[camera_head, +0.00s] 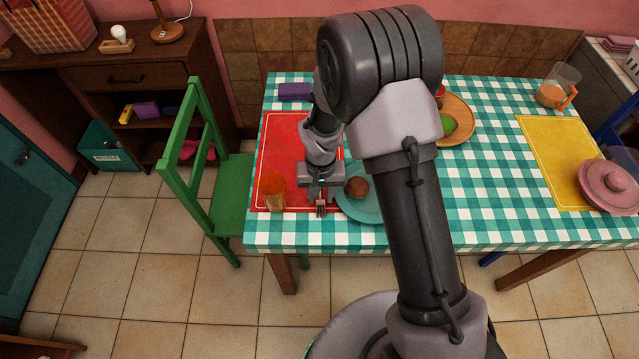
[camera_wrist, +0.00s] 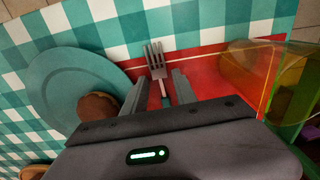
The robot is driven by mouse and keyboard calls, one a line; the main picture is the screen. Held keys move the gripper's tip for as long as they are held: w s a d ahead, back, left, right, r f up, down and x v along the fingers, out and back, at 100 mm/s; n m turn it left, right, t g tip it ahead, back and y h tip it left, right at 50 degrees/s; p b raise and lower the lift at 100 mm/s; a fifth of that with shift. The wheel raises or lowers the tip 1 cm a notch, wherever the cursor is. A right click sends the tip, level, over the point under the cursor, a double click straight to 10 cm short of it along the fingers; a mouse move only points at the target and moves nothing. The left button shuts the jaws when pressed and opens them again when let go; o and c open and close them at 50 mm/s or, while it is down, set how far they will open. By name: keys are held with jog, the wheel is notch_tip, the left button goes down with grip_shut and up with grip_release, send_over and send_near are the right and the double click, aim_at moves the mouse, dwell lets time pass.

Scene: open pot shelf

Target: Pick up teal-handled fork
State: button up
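The teal-handled fork (camera_wrist: 157,68) lies on the red placemat (camera_wrist: 204,70), and its silver tines reach past the mat's pale border line. In the wrist view my gripper (camera_wrist: 157,88) is open, with one finger on each side of the fork's handle. I cannot tell how high the fingers are above the mat. In the head view the fork's tines (camera_head: 321,208) show just below my gripper (camera_head: 322,190). The rest of the fork is hidden there by the gripper.
A teal plate (camera_head: 362,210) with a brown round food item (camera_head: 357,187) stands close to the right of the gripper in the head view. An orange translucent cup (camera_head: 272,191) stands close to the left. A green chair (camera_head: 232,190) is at the table's left side.

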grip_shut()
jog(key=shift+r, duration=0.15)
